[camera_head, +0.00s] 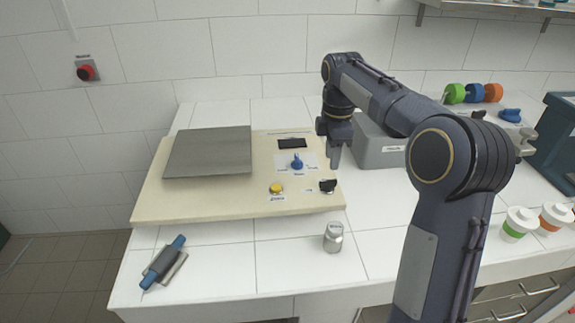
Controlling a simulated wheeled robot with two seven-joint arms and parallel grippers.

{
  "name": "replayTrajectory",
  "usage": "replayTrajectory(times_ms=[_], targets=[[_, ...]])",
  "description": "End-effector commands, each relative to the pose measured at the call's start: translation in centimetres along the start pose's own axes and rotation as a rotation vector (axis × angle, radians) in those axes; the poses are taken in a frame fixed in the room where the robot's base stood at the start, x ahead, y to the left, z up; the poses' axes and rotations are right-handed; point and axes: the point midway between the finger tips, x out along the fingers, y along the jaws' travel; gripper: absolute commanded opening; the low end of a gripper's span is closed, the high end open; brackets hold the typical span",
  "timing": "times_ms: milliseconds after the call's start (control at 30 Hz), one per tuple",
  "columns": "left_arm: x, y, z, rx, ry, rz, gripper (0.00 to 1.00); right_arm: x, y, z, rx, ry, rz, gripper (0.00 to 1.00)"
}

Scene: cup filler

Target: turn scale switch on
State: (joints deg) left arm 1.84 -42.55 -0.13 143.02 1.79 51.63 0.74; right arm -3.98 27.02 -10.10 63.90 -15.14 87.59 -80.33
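The scale (230,204) is a wide cream base on the white-tiled counter, with a grey square plate (208,152) on its left. On its right side are a dark display (292,143), a blue knob (297,161), a yellow button (276,187) and a black switch (328,186). Whether the switch is on or off is too small to tell. My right gripper (335,162) points down above the scale's right edge, behind and a little above the black switch, apart from it in the picture. Its finger gap is not clear. My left gripper is not in view.
A small metal canister (333,237) stands in front of the scale. A blue-handled tool (163,262) lies at the front left. A grey box (378,150) is behind my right arm. Two cups (519,224) (555,217) stand at the right. A red button (86,71) is on the wall.

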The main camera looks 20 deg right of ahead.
Motion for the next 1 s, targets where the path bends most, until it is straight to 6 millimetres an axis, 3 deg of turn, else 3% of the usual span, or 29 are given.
replayTrajectory(times_ms=[167, 533, 933, 1000], targets=[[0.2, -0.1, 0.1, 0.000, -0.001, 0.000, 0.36, 1.6, 0.2, 0.0, -0.016, -0.008, -0.005, 0.33], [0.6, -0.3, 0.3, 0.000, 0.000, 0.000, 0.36, 7.0, 0.2, 0.0, -0.013, -0.007, -0.005, 0.33], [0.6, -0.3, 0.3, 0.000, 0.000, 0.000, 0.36, 7.9, 0.2, 0.0, -0.013, -0.005, -0.002, 0.33], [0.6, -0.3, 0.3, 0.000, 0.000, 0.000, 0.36, 7.9, 0.2, 0.0, -0.013, -0.005, -0.002, 0.24]])
